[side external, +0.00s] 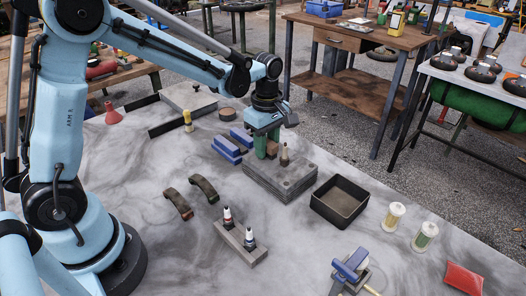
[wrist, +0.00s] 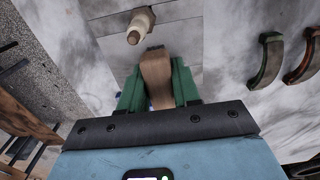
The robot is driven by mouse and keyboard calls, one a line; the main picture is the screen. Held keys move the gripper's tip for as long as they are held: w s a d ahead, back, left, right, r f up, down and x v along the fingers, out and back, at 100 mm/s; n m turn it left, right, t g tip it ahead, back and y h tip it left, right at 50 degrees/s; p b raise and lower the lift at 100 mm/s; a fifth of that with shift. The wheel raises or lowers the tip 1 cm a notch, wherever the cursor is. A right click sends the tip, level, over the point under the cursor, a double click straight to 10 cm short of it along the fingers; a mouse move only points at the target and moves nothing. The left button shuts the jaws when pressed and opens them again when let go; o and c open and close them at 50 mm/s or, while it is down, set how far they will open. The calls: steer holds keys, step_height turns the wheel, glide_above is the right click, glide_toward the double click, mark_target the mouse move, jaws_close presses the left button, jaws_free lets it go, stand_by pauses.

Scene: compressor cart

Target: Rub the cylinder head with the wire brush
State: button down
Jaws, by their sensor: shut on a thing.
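The cylinder head (side external: 262,187) is a grey, layered flat block on the marbled table, with a tan and dark plug (side external: 284,155) standing on its top. In the wrist view the head's grey top (wrist: 185,38) and the plug (wrist: 141,24) lie beyond my fingers. My gripper (side external: 267,146) points down over the back left part of the head. Its green fingers are shut on the brown wooden handle of the wire brush (wrist: 156,78), which shows between them in the wrist view. The bristles are mostly hidden, so I cannot tell whether they touch the head.
Blue blocks (side external: 227,150) lie just left of the head. A black open tray (side external: 340,203) stands to its right. Two curved shoes (side external: 177,204) and a block with two plugs (side external: 240,243) are in front. Spools (side external: 424,238) and a red pouch (side external: 463,279) lie further right.

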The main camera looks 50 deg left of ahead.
steer(key=shift+s, duration=1.6)
step_height(320, 180, up, 8)
steer(key=shift+r, duration=0.1)
glide_above(180, 159)
step_height(180, 159, down, 9)
steer(key=shift+f, duration=2.25)
steer(key=shift+f, duration=0.3)
